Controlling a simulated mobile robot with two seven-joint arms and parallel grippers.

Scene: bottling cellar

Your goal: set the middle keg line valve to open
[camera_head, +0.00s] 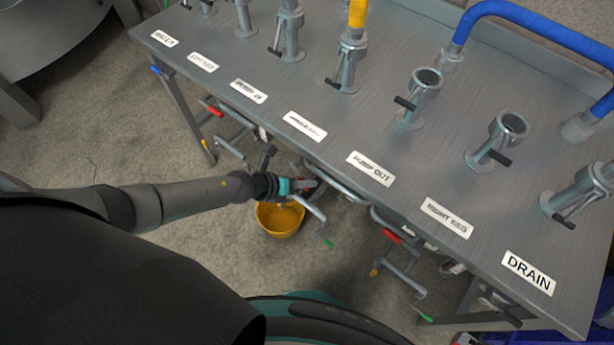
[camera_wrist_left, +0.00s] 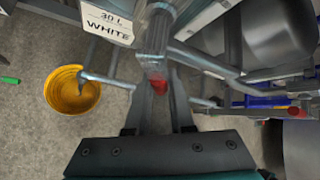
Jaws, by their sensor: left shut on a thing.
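The middle keg line valve is under the table edge, below a blurred label (camera_head: 304,126). Its pipework is largely hidden by my gripper and the tabletop. My left gripper (camera_head: 302,186) reaches in there from the left, shut on the valve's handle. In the left wrist view the gripper (camera_wrist_left: 156,100) closes on a grey bar, with a red piece (camera_wrist_left: 158,86) showing between the fingers. A green-tipped bar end (camera_head: 328,243) sticks out below the gripper, apart from it; the green tip also shows in the left wrist view (camera_wrist_left: 10,80). My right gripper is not in view.
The metal table (camera_head: 330,160) carries several upright pipe fittings and labels. Similar red-marked pipework (camera_head: 392,236) hangs under it on both sides. A yellow bucket (camera_head: 279,221) stands on the floor below my gripper. A "30 L WHITE" label (camera_wrist_left: 107,24) is close by.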

